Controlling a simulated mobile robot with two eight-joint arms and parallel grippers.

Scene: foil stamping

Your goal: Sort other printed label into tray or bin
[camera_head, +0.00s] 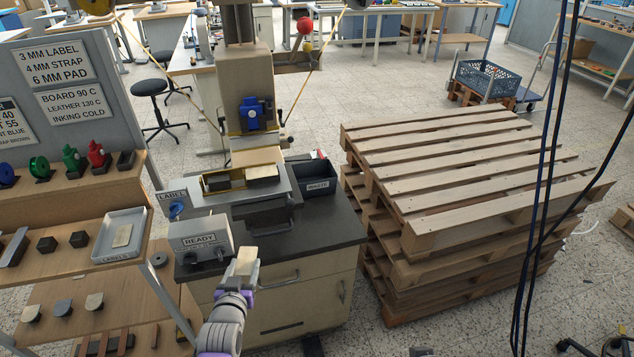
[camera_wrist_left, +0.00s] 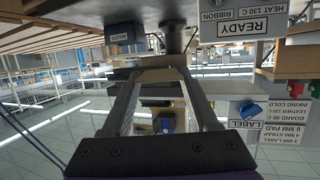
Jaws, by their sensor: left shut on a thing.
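My left gripper (camera_head: 245,257) is in front of the press, above the near edge of the dark bench top. It is shut on a flat tan printed label (camera_wrist_left: 161,75), which shows between the fingertips in the left wrist view; its print cannot be read. The dark waste bin (camera_head: 318,187) stands on the bench to the right of the press. My right gripper does not show.
The stamping press (camera_head: 241,100) stands behind my left gripper. The READY box (camera_head: 201,243) is close on its left, between it and the labels tray. Stacked wooden pallets (camera_head: 470,175) fill the floor to the right. Dark cables hang at the far right.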

